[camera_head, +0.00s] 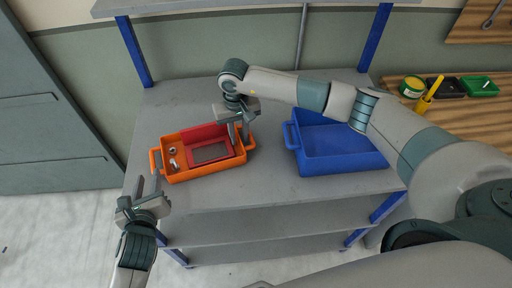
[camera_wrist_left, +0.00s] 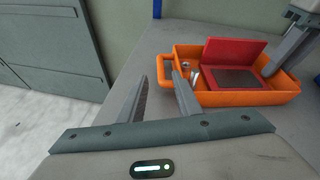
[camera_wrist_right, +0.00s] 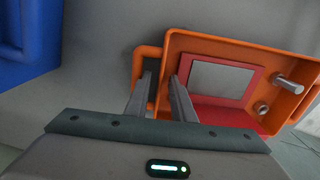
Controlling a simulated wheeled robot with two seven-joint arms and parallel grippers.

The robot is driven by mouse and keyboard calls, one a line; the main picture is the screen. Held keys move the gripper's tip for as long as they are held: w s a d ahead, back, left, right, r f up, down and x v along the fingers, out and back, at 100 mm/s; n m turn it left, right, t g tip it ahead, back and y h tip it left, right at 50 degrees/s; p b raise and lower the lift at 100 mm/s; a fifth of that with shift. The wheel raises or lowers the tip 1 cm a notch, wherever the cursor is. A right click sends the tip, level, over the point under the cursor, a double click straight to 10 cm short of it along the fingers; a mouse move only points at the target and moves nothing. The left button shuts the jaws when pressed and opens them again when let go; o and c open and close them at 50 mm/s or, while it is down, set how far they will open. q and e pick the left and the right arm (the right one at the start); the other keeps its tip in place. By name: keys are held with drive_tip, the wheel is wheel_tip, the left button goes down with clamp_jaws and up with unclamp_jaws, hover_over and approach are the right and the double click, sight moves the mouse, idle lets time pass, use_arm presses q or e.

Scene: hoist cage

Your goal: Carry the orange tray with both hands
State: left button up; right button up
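The orange tray (camera_head: 203,175) sits on the grey shelf top with a loop handle at each end. In it are an open red case (camera_head: 212,153) with a grey panel, a nut (camera_head: 172,150) and a bolt (camera_head: 173,164). My left gripper (camera_head: 148,185) is open and empty, just off the tray's left handle (camera_wrist_left: 167,67), short of it in the left wrist view. My right gripper (camera_head: 239,134) is open at the tray's right handle (camera_wrist_right: 148,62). Its fingers partly cover that handle; I cannot tell whether they touch it.
A blue crate (camera_head: 343,163) stands on the shelf right of the tray, under my right arm. Blue posts (camera_head: 133,52) rise at the shelf's back. A wooden bench (camera_head: 470,118) at right holds a green-and-yellow tin, a yellow tool and small bins. Grey cabinets (camera_head: 45,110) stand left.

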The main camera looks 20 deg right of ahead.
use_arm(q)
drive_tip(key=shift+v, duration=1.8)
use_arm(e)
wheel_tip(320, 180, up, 12)
use_arm(q)
drive_tip(key=shift+s, duration=0.1)
use_arm(e)
drive_tip(key=shift+f, duration=0.1)
